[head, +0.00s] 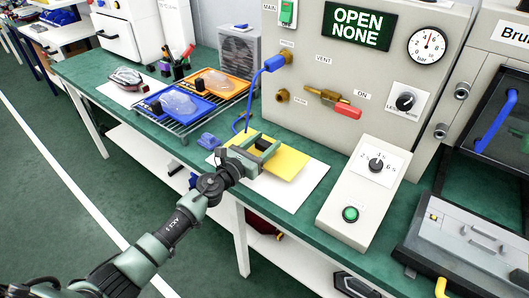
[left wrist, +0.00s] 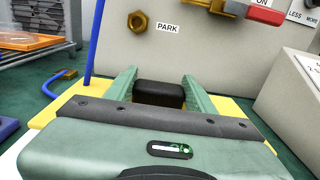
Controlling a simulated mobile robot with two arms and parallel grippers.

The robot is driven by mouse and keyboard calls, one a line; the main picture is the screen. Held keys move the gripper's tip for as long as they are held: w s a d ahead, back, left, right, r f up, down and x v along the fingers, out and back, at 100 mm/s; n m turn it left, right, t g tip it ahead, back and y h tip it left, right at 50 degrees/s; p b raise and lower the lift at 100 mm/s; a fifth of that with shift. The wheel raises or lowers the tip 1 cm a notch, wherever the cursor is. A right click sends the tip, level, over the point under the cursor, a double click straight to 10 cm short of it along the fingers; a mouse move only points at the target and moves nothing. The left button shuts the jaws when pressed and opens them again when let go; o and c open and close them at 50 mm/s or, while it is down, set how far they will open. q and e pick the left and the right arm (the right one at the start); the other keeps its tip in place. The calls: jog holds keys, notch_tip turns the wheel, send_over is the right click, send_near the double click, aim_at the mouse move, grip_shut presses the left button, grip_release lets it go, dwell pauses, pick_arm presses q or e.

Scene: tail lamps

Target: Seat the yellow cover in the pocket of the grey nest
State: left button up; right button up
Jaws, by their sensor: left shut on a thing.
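The yellow cover (head: 291,165) is a flat yellow plate with a black block-shaped grip. It is over a white sheet on the green bench; I cannot tell whether it touches the sheet. My left gripper (head: 262,146) is shut on the black grip, which sits between the two green fingers in the left wrist view (left wrist: 160,95). The cover's yellow edges show on both sides of the gripper (left wrist: 240,105). I cannot make out the grey nest for sure; a grey latched unit (head: 468,240) stands at the far right. My right gripper is not in view.
A grey control panel (head: 330,90) with a blue hose (head: 248,100) and a red-handled valve (head: 335,103) rises behind. A sloped dial box (head: 360,190) stands right of the white sheet (head: 312,178). A wire rack with blue (head: 180,108) and orange (head: 222,86) trays is left.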

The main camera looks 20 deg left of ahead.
pick_arm(q)
jog(key=shift+f, duration=0.8)
jog(key=shift+w+r, duration=0.1)
jog(key=shift+r, duration=0.05)
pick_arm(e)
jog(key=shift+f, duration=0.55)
pick_arm(q)
jog(key=o, duration=1.7)
jog(key=shift+f, duration=0.2)
jog(key=shift+c, duration=0.2)
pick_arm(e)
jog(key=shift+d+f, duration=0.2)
